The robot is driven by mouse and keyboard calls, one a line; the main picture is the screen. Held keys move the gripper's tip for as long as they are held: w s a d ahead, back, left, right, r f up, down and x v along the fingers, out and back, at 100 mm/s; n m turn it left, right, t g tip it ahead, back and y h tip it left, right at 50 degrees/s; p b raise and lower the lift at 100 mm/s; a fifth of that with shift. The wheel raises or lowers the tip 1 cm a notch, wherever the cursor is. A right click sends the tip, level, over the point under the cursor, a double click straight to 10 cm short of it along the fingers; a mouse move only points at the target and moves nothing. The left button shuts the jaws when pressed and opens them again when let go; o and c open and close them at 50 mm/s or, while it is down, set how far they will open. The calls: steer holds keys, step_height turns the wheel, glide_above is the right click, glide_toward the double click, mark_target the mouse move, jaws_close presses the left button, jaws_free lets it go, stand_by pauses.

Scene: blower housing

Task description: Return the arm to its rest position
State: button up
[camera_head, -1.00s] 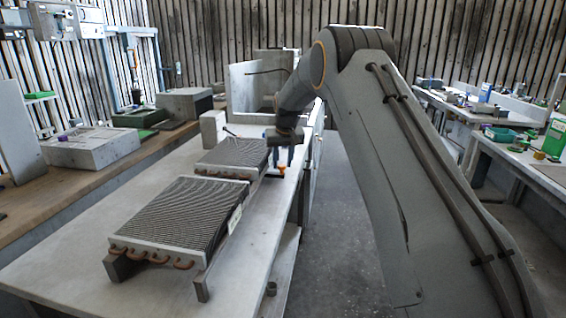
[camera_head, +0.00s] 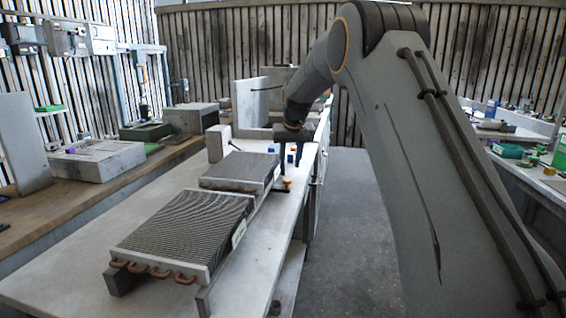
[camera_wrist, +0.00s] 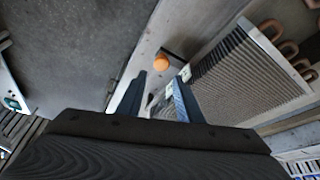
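My arm (camera_head: 400,150) rises on the right in the head view and bends down at the elbow toward the far end of the pale bench. My gripper (camera_head: 290,160) hangs above the bench's right edge, beside the far finned coil block. In the wrist view my gripper (camera_wrist: 155,95) has its two dark fingers spread apart, with nothing held between them. An orange knob-like piece (camera_wrist: 161,62) lies beyond the fingertips on the bench surface. It also shows below my gripper in the head view (camera_head: 287,182).
Two finned coil blocks lie on the bench (camera_head: 60,285), a near one (camera_head: 185,235) and a far one (camera_head: 240,170). A grey panelled housing (camera_head: 250,105) stands behind my gripper. A wooden side bench (camera_head: 130,180) is on the left. Floor (camera_head: 345,200) is clear right of the bench.

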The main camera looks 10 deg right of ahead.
steer(key=s+f+g, duration=0.1)
steer(key=s+f, duration=0.3)
steer(key=s, duration=1.2)
steer(key=s+f+g, duration=0.1)
steer(key=s+f, duration=0.3)
steer(key=s, duration=1.3)
steer(key=s+f+g, duration=0.2)
steer(key=s+f, duration=0.2)
steer(key=s, duration=1.2)
steer(key=shift+s+d, duration=0.15)
steer(key=shift+d, duration=0.3)
steer(key=shift+a, duration=0.1)
